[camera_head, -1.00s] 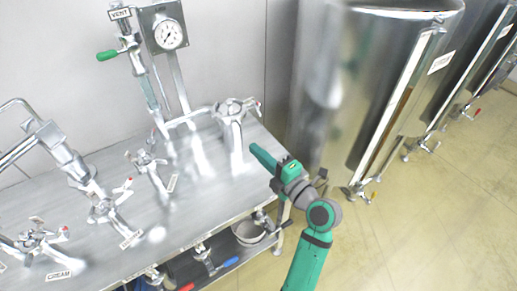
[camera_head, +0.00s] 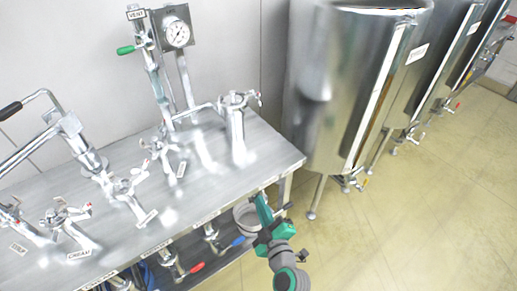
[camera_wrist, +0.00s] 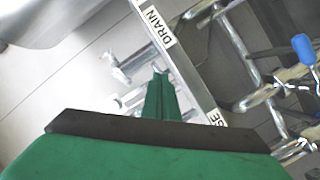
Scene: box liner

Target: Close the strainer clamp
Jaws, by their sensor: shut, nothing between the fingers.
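An upright metal cylinder (camera_head: 237,130), which looks like the strainer, stands near the right end of the steel bench (camera_head: 275,158). No strainer label is readable, and whether this clamp is open or closed is too small to tell. My gripper (camera_head: 262,199) is green, shut and empty. It is in front of the bench's front right edge, below and to the right of the cylinder and apart from it. Its shut fingers also show in the wrist view (camera_wrist: 160,78).
A pressure gauge (camera_head: 177,33) and green-handled valve (camera_head: 126,50) stand at the back. Several clamped fittings line the bench left. Tall tanks (camera_head: 345,85) stand right; open floor lies in front.

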